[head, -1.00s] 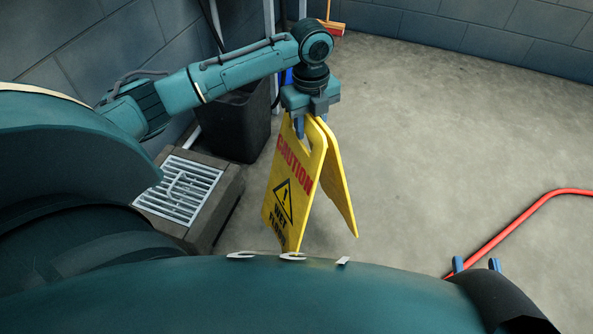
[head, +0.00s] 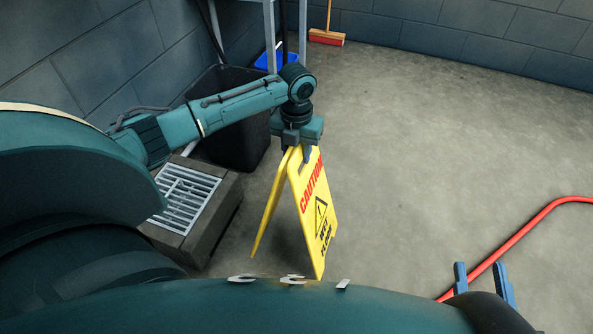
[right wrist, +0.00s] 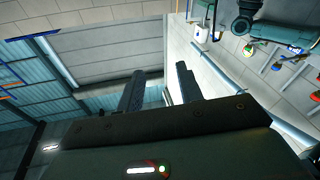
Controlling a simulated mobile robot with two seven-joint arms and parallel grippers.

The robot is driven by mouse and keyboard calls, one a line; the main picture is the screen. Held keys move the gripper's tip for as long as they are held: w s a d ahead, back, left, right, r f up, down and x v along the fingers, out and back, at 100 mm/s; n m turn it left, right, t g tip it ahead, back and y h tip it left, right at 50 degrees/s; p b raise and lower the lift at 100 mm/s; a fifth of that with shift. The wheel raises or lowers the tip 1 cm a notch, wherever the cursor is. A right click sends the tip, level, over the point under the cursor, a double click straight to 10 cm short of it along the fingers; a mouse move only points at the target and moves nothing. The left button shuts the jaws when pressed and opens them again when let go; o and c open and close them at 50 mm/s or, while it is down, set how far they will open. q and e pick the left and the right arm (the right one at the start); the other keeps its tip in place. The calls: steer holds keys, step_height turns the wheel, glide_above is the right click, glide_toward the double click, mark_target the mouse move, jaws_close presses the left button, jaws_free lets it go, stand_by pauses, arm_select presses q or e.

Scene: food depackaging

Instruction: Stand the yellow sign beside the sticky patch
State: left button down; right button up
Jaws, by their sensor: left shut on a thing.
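The yellow caution sign (head: 318,222) hangs from my left gripper (head: 302,150) in the head view, its two panels spread like a tent. The gripper is shut on the sign's top edge. The lettered panel faces the lower right and the other panel slants to the left. I cannot tell whether its feet touch the floor. My right gripper (head: 483,284) shows at the lower right with its fingers apart and nothing between them; it also shows open in the right wrist view (right wrist: 158,88). I cannot make out the sticky patch; my own body hides the near floor.
A grated drain block (head: 208,229) and a black bin (head: 237,148) stand left of the sign. A blue container (head: 268,60) and a red-headed broom (head: 327,38) are at the back. A red hose (head: 527,226) curves across the right floor. The concrete floor between is bare.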

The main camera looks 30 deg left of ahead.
arm_select(q)
steer(key=shift+f, duration=0.65)
step_height(320, 180, down, 4)
steer(key=shift+f+b, duration=0.1)
steer(key=shift+b, duration=0.95)
arm_select(e)
steer(key=shift+w+a+r+m+t+y, duration=0.2)
steer(key=shift+a+r+m+t+y, duration=0.15)
steer(key=shift+r, duration=0.2)
arm_select(q)
steer(key=c, duration=1.4)
jaws_free()
steer(key=shift+f, duration=0.1)
steer(key=o, duration=0.5)
arm_select(e)
steer(key=shift+d+f, duration=0.1)
steer(key=shift+f, duration=0.2)
